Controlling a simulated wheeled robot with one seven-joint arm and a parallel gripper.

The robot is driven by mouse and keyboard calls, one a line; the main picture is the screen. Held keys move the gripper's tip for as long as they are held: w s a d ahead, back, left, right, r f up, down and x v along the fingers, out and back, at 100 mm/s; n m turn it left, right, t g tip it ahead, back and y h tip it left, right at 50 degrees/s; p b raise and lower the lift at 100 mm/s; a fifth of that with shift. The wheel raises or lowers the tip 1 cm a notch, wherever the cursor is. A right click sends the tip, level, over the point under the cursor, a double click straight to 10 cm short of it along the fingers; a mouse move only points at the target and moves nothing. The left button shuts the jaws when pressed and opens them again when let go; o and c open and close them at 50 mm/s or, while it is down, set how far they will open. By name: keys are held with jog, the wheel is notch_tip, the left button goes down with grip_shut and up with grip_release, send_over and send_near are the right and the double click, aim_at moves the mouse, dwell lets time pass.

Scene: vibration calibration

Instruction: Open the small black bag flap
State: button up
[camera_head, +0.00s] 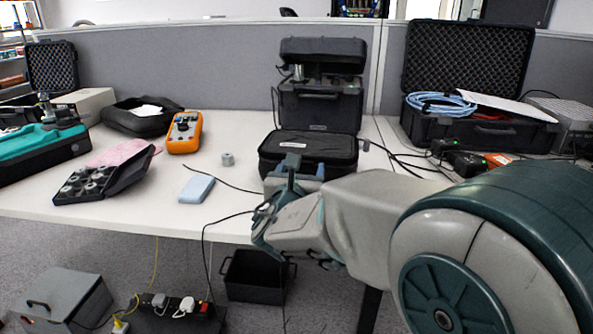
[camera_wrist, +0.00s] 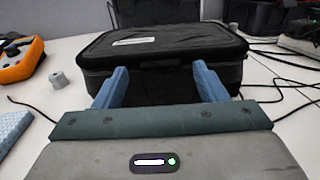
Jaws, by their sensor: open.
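The small black bag (camera_head: 318,147) lies on the white table in front of a black hard case. Its flap is closed, with a white label on top. In the wrist view the bag (camera_wrist: 170,48) fills the upper middle, its front side facing me. My gripper (camera_head: 291,168) is at the bag's front edge in the head view. In the wrist view my gripper (camera_wrist: 158,80) has its two blue fingers spread wide, with only the bag's dark front between and beyond them. I cannot tell whether the fingertips touch the bag. The bag's lower front is partly hidden by my gripper.
An orange meter (camera_head: 184,133), a small grey cylinder (camera_head: 228,159) and a light blue block (camera_head: 197,188) lie left of the bag. A black hard case (camera_head: 319,105) stands behind it. Cables run over the table at right. The table's front edge is below my gripper.

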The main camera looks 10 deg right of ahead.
jog(key=shift+w+d, duration=0.3)
jog(key=shift+w, duration=0.3)
